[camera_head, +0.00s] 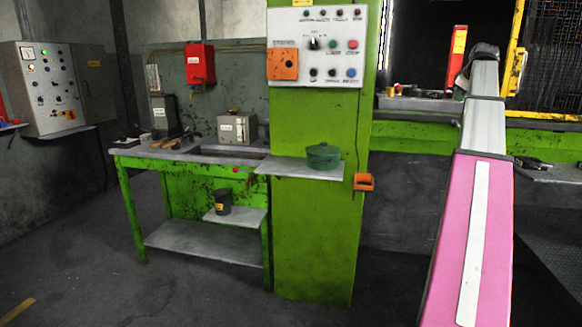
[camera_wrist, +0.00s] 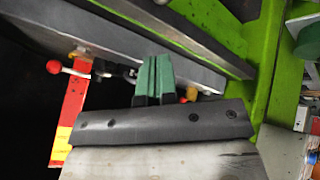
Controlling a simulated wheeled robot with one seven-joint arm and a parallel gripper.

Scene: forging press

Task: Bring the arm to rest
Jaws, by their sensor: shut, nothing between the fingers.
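My arm (camera_head: 470,235), with a pink section and pale grey links, reaches up and away on the right of the head view. My gripper shows in the wrist view (camera_wrist: 153,80) as two green fingers side by side. They are shut with nothing between them.
A green pillar (camera_head: 315,225) with a control panel (camera_head: 314,45) stands left of my arm. Its grey shelf (camera_head: 275,168) holds a green pot (camera_head: 323,156). A green workbench (camera_head: 130,165) is further left. A red-yellow post (camera_head: 456,55) stands near the arm's end. Floor at left is clear.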

